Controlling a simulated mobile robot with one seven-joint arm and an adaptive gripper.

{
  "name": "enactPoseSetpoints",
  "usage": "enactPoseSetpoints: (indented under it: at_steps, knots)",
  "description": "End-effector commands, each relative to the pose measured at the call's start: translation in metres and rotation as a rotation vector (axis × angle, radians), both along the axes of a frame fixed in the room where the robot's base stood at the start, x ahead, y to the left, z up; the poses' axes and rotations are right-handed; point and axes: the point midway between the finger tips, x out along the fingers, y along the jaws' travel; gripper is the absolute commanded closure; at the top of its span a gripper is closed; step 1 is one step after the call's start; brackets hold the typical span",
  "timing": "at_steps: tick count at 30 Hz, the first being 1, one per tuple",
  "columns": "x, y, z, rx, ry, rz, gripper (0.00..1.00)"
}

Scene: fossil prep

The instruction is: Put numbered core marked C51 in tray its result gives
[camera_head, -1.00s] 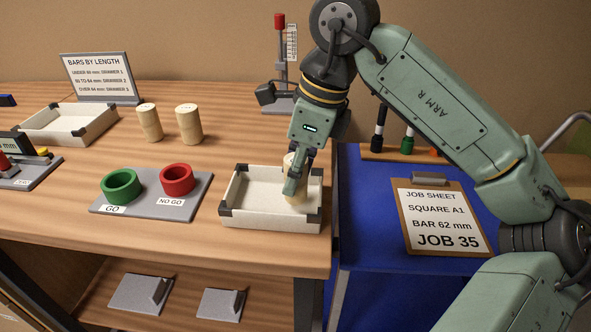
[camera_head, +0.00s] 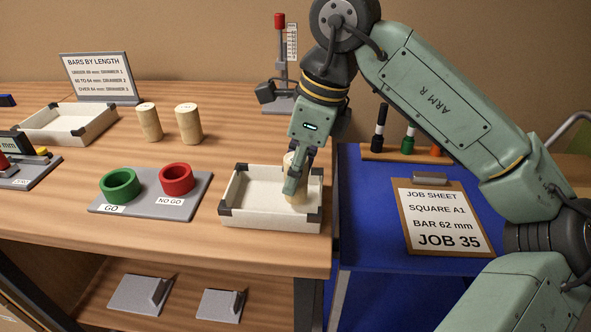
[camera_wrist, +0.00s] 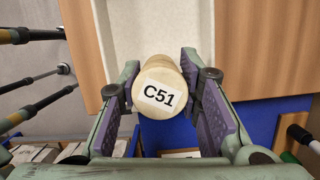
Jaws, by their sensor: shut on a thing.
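The core marked C51 (camera_wrist: 158,90) is a pale tan cylinder with its label facing the wrist camera. My gripper (camera_wrist: 163,100) has a finger on each side of it and is shut on it. In the head view my gripper (camera_head: 293,180) is inside the right end of the front white tray (camera_head: 270,222). The core (camera_head: 299,195) is upright there, partly hidden by the fingers. Whether its base touches the tray floor I cannot tell. Another white tray (camera_head: 68,136) with dark corners stands at the back left and looks empty.
Two unheld cores (camera_head: 149,122) and (camera_head: 189,124) stand behind the green GO ring (camera_head: 121,186) and red NO GO ring (camera_head: 177,179). A blue surface at right bears a job sheet (camera_head: 440,218). A sign (camera_head: 100,78) and a stand gauge (camera_head: 281,65) are at the back.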

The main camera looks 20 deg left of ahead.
Motion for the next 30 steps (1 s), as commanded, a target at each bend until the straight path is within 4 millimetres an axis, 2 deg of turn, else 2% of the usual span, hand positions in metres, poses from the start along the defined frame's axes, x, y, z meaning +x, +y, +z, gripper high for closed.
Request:
enactPoseSetpoints:
  at_steps: [20,26,27,30]
  knots:
    - [0.000,0.000,-0.015,0.000,0.000,0.000,1.00]
    - [0.000,0.000,-0.014,0.000,0.000,0.000,1.00]
    - [0.000,0.000,-0.014,0.000,0.000,0.000,0.67]
    - [0.000,0.000,-0.014,0.000,0.000,0.000,0.60]
